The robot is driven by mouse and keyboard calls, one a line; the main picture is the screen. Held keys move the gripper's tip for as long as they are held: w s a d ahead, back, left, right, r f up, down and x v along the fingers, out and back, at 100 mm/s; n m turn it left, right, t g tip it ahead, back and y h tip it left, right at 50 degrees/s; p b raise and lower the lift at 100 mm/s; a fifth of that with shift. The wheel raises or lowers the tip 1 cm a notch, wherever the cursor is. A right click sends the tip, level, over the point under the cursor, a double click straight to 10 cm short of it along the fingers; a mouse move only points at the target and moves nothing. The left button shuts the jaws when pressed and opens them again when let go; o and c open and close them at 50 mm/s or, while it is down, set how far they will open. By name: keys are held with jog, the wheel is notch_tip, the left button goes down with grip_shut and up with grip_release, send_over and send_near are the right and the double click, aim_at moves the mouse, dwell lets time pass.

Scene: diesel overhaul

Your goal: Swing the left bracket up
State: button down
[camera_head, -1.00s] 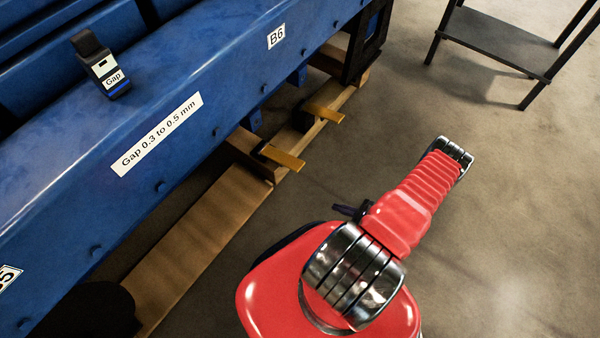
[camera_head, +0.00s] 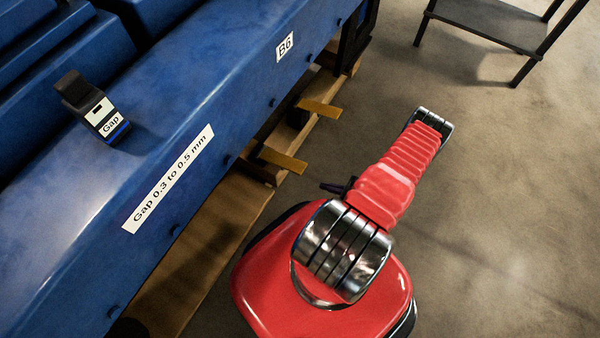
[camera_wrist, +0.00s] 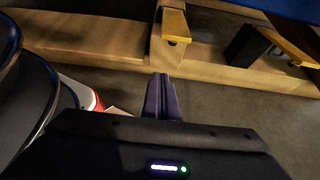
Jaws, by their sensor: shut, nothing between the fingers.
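The left bracket (camera_head: 283,160) is a flat yellow-brown plate sticking out low beside the blue engine, over a wooden beam. It also shows in the wrist view (camera_wrist: 175,25), above and slightly right of my fingertips. A similar right bracket (camera_head: 320,109) sits farther along; it also shows in the wrist view (camera_wrist: 287,48) on a dark block. My gripper (camera_head: 332,188) is a small dark shape just in front of and right of the left bracket, apart from it in the picture. In the wrist view its fingers (camera_wrist: 160,80) are together and empty.
The blue engine (camera_head: 215,100) fills the left, with a gap gauge (camera_head: 100,112) on top. Wooden beams (camera_wrist: 85,38) run under it. A dark table (camera_head: 490,30) stands at the upper right. The concrete floor between is clear.

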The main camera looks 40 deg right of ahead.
jog(key=shift+w, duration=0.2)
jog(key=x, duration=1)
jog(key=r, duration=0.4)
jog(key=shift+w+a, duration=0.15)
jog(key=shift+w, duration=0.15)
jog(key=shift+r, duration=0.2)
dwell(0.6)
